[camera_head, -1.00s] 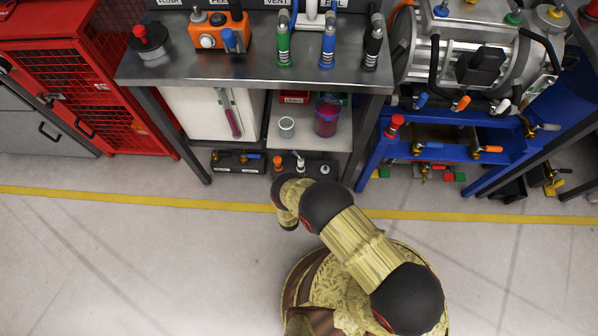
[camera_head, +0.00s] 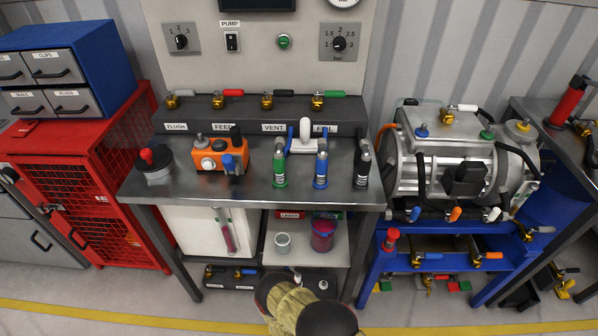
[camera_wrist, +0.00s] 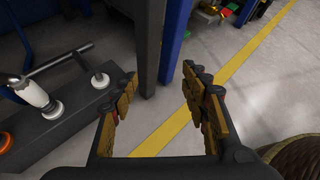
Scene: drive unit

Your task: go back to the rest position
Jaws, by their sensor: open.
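My gripper (camera_wrist: 158,95) shows in the wrist view with its two fingers wide apart and nothing between them. It points past a dark table leg (camera_wrist: 149,45) toward the grey floor and the yellow line. In the head view my arm shows at the bottom centre, in front of the steel bench; the gripper itself is hidden there.
The steel bench (camera_head: 260,198) holds green, blue and black handled hoses. A dark valve block (camera_wrist: 60,115) lies close left of my gripper. The blue pump stand (camera_head: 450,268) is at right, a red cabinet (camera_head: 95,190) at left. Floor is clear along the yellow line (camera_head: 130,318).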

